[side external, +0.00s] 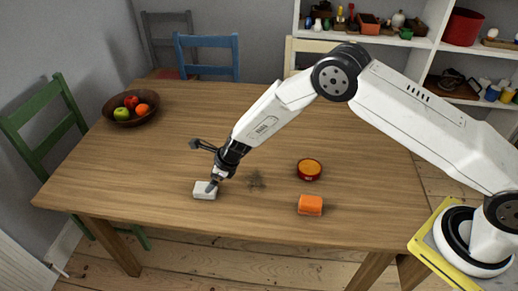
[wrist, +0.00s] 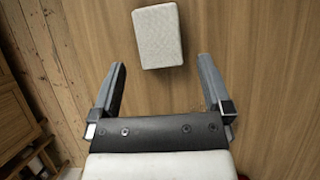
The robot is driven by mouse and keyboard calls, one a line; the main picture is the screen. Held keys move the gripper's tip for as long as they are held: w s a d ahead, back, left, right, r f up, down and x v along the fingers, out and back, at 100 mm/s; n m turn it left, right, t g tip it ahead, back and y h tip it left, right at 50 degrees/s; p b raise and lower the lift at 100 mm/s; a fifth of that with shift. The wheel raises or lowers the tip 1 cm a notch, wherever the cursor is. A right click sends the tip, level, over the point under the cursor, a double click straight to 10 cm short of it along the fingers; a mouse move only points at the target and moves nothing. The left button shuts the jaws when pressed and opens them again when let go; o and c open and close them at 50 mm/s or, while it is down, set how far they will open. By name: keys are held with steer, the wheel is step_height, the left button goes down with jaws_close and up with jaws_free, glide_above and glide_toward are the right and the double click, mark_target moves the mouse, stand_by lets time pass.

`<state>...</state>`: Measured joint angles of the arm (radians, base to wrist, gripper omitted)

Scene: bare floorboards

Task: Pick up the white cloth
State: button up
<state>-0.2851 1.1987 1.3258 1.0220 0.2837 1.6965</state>
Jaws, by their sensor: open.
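The white cloth (side external: 204,190) is a small folded block lying on the wooden table near its front edge. It also shows in the wrist view (wrist: 158,36), at the top middle, ahead of my fingertips and roughly between their lines. My gripper (side external: 214,183) is low over the table, at the right side of the cloth in the side view. In the wrist view my gripper (wrist: 162,75) has its two fingers wide apart with nothing between them. I cannot tell whether a fingertip touches the cloth.
A dark smudge (side external: 256,180) marks the table right of my gripper. An orange block (side external: 310,205) and a small red bowl with orange contents (side external: 309,170) stand further right. A brown fruit bowl (side external: 126,120) is at the back left. The table middle is clear.

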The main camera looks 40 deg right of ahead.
mark_target(205, 187)
steer(key=shift+w+a+f, duration=0.15)
steer(key=shift+w+f, duration=0.05)
steer(key=shift+f, duration=0.2)
steer(key=shift+x, duration=2.6)
steer(key=shift+a+r, duration=0.1)
steer(key=shift+a, duration=0.05)
steer(key=shift+c, duration=0.2)
steer(key=c, duration=1.1)
